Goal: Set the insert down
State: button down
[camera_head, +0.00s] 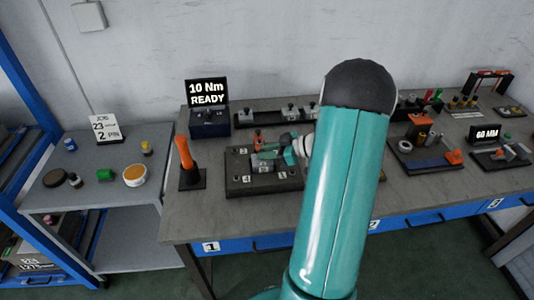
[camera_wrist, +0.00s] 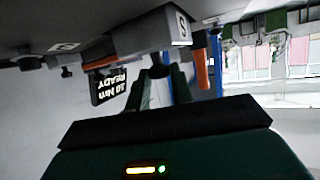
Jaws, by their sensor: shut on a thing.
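My gripper (camera_head: 285,153) is over the black fixture plate (camera_head: 235,184) with numbered labels, in the middle of the bench in the head view. In the wrist view, which is upside down, my gripper (camera_wrist: 160,76) has its fingers shut on a small dark piece (camera_wrist: 159,71), taken as the insert. Most of the insert is hidden by the fingers, and I cannot tell it apart in the head view. A grey block (camera_head: 263,167) stands on the plate below the gripper. I cannot tell whether the insert touches the fixture.
An orange-handled tool (camera_head: 184,153) stands upright left of the plate. A "10 Nm READY" display (camera_head: 208,92) is behind it. An orange piece (camera_head: 258,137) is at the plate's back. A tray with orange and grey parts (camera_head: 410,160) lies right of my arm.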

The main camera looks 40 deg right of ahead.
jog(key=shift+f, duration=0.35)
jog(key=shift+f, duration=0.15)
jog(key=c, duration=1.2)
grip_release()
jog(key=shift+c, duration=0.2)
